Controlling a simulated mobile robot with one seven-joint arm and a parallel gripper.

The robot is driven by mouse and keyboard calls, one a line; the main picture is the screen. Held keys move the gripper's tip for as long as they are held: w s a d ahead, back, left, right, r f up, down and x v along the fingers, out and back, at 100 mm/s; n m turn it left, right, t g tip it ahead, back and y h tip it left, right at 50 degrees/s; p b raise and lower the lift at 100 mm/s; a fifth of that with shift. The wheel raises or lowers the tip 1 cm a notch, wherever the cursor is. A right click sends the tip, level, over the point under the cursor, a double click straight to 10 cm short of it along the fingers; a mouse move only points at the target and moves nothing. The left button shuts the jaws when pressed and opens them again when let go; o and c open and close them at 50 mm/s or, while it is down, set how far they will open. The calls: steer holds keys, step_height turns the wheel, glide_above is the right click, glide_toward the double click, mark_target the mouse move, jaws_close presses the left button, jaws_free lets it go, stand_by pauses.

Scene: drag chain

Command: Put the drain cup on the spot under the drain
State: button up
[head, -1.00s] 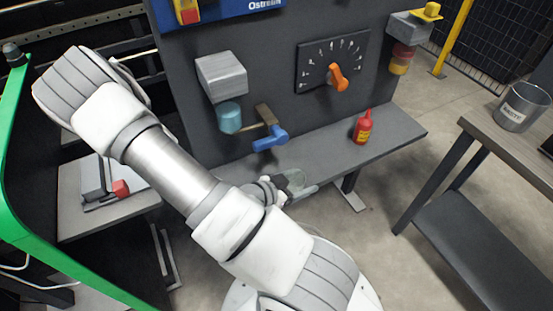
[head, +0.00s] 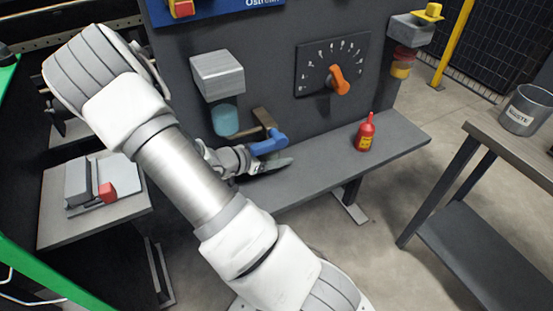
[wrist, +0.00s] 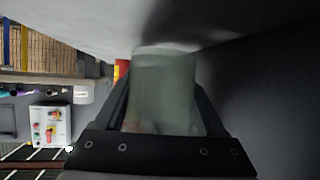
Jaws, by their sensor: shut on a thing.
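The drain cup (wrist: 165,90) is a translucent grey-green cup; in the wrist view it stands between both fingers of my gripper (wrist: 165,120), which is shut on it. In the head view my gripper (head: 268,165) is low over the grey shelf, just below the blue lever (head: 269,143) of the drain valve. The cup is hard to make out there, mostly behind the fingers and lever. The brass drain pipe (head: 264,118) comes out of the dark panel behind the lever. The spot under the drain is hidden by my gripper and arm.
A red bottle (head: 365,134) stands on the shelf (head: 330,165) to the right of my gripper. A grey box with a teal bowl (head: 225,117) hangs on the panel to the left. A dial with an orange pointer (head: 339,80) is above. Shelf between gripper and bottle is clear.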

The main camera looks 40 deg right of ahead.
mark_target(269, 158)
steer(key=shift+f+b, duration=0.4)
steer(key=shift+f, duration=0.4)
steer(key=shift+f, duration=0.1)
steer(key=o, duration=1.1)
steer(key=shift+c, duration=0.2)
steer(key=shift+a+r, duration=0.2)
steer(key=shift+r, duration=0.1)
steer(key=p+v, duration=0.3)
steer(key=v, duration=0.4)
steer(key=shift+a+f, duration=0.1)
steer(key=shift+a, duration=0.05)
